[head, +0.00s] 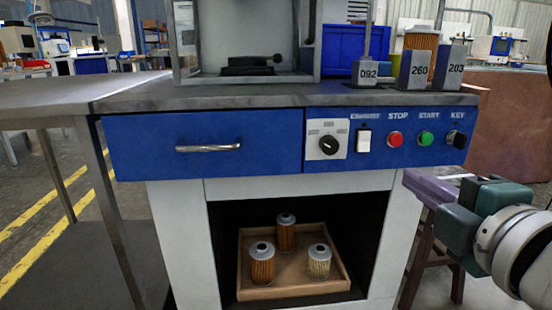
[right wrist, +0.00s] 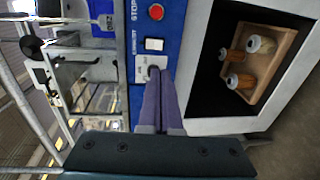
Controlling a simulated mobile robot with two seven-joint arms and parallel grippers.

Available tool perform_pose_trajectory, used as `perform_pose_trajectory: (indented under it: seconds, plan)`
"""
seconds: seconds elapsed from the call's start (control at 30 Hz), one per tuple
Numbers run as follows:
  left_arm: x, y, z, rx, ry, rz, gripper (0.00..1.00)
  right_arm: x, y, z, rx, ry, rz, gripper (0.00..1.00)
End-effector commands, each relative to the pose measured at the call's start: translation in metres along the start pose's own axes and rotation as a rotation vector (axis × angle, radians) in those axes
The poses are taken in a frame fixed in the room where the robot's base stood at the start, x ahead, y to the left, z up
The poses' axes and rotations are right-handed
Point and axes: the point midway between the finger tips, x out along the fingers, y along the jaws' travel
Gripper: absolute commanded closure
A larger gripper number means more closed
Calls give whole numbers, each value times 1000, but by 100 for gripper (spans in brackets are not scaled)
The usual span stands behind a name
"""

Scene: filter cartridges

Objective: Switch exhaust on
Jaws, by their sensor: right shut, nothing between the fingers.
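The exhaust switch (head: 364,141) is a white rocker on the blue control panel (head: 285,158), under an "EXHAUST" label. It also shows in the right wrist view (right wrist: 154,44); I cannot tell which way it is tipped. My right gripper (head: 455,229) is at the right of the head view, in front of and below the panel, apart from it. In the right wrist view its fingers (right wrist: 163,82) are together and empty, pointing toward the panel and overlapping the rotary knob's plate in the picture. My left gripper is not in view.
A black rotary knob (head: 328,145) is left of the switch; the red stop button (head: 395,139), green start button (head: 426,139) and black key switch (head: 456,139) are right. Below, a wooden tray (head: 292,289) holds three cartridges. A stool (head: 430,188) stands behind my right gripper.

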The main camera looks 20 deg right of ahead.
Motion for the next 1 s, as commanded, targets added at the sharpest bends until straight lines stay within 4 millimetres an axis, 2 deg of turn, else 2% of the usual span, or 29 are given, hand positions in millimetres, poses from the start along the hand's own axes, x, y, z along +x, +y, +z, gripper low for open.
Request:
perform_pose_trajectory:
  seconds: [0.23,0.37,0.47,0.8,1.0]
  plan:
    - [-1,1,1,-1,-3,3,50,0,1,0,1,-1,-1,100]
    - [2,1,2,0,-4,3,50,8,0,0,1,0,1,100]
    - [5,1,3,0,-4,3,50,22,0,0,0,0,2,100]
    - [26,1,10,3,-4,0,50,91,-2,0,1,-2,2,100]
    - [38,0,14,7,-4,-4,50,123,-1,1,1,-2,1,100]
